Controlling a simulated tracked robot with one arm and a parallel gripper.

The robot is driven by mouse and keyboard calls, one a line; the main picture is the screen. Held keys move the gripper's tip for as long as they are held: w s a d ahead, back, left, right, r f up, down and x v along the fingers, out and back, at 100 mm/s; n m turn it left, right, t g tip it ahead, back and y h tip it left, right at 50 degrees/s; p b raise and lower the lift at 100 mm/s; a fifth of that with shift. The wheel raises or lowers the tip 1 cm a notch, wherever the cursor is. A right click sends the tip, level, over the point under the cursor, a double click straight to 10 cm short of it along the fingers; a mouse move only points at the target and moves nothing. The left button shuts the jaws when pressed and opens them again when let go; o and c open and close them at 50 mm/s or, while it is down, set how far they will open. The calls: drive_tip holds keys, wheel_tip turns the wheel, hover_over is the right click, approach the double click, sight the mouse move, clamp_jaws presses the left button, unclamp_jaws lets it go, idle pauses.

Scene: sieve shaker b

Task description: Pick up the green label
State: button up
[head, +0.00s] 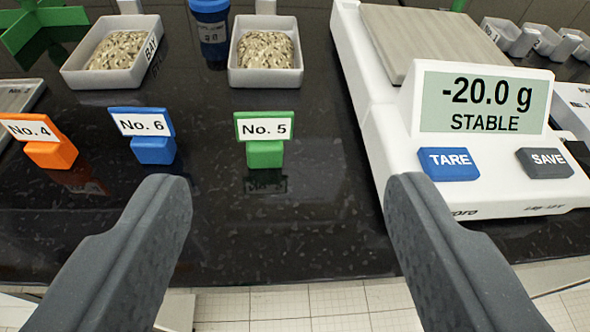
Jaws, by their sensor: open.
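The green label (265,153) stands upright on the dark counter, near the middle of the head view. It has a green block base and a white face reading "No. 5". My gripper (287,190) is open and empty, its two dark grey fingers wide apart at the lower left and lower right. The green label appears between the fingers in the picture, a little beyond their tips. Nothing hides it.
A blue label "No. 6" (152,151) and an orange label "No. 4" (51,155) stand to the left. A white scale (385,170) reading -20.0 g is close on the right. Two trays of grain, one here (236,78), and a blue container (212,30) stand behind.

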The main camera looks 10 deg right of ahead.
drive_tip(key=y+p, duration=0.1)
drive_tip(key=p, duration=0.1)
approach(265, 152)
drive_tip(key=shift+g, duration=0.3)
drive_tip(key=b+x, duration=0.2)
drive_tip(key=x, duration=0.8)
drive_tip(key=shift+r+b, duration=0.2)
drive_tip(key=shift+b, duration=0.2)
drive_tip(key=c, duration=0.7)
